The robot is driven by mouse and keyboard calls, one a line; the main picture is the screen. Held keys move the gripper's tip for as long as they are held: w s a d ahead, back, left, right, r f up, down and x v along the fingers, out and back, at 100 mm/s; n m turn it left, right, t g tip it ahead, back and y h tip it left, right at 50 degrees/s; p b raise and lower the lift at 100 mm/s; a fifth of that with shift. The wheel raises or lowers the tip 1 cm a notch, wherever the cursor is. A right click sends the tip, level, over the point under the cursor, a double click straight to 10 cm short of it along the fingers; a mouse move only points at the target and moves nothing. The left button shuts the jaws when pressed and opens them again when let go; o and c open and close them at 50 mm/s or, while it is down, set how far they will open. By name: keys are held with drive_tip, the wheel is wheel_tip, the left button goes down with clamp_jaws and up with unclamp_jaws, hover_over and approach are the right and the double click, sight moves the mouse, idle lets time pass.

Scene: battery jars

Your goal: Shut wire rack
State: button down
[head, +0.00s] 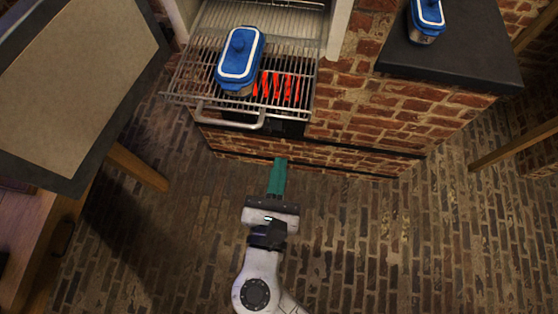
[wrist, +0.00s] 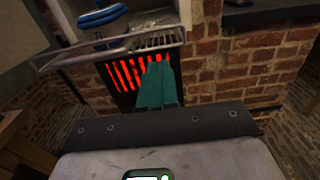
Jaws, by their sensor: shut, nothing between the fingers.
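The wire rack (head: 190,84) is slid out of the opening in the brick structure, with a bar handle (head: 230,119) along its front. A blue-lidded jar (head: 240,58) with a white rim stands on it. In the wrist view the rack (wrist: 160,37) crosses the upper part, with the blue jar (wrist: 102,15) on it. My gripper (head: 279,162) has green fingers, shut and empty. In the head view it is below and a little right of the handle, apart from it. In the wrist view the fingers (wrist: 158,68) show in front of the glowing red bars.
Red glowing bars (head: 278,87) show beneath the rack. Another blue-lidded jar (head: 426,20) stands on the dark countertop (head: 450,60) at right. A framed board (head: 75,70) and wooden furniture (head: 40,250) stand at left. The brick floor (head: 390,250) at right is clear.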

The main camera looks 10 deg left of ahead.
sight(304, 30)
drive_tip(key=w+p, duration=0.1)
drive_tip(key=w, duration=0.8)
drive_tip(key=shift+w+d, duration=0.15)
drive_tip(key=w+b, duration=0.3)
drive_tip(key=w, duration=0.6)
drive_tip(key=w+b, duration=0.3)
drive_tip(key=w, duration=0.7)
drive_tip(key=w+d+b, duration=0.1)
drive_tip(key=w+b, duration=0.2)
drive_tip(key=w, duration=0.7)
drive_tip(key=shift+f, duration=0.1)
drive_tip(key=shift+w, duration=0.15)
drive_tip(key=shift+w+d+r, duration=0.1)
drive_tip(key=shift+r, duration=0.2)
drive_tip(key=shift+r, duration=0.1)
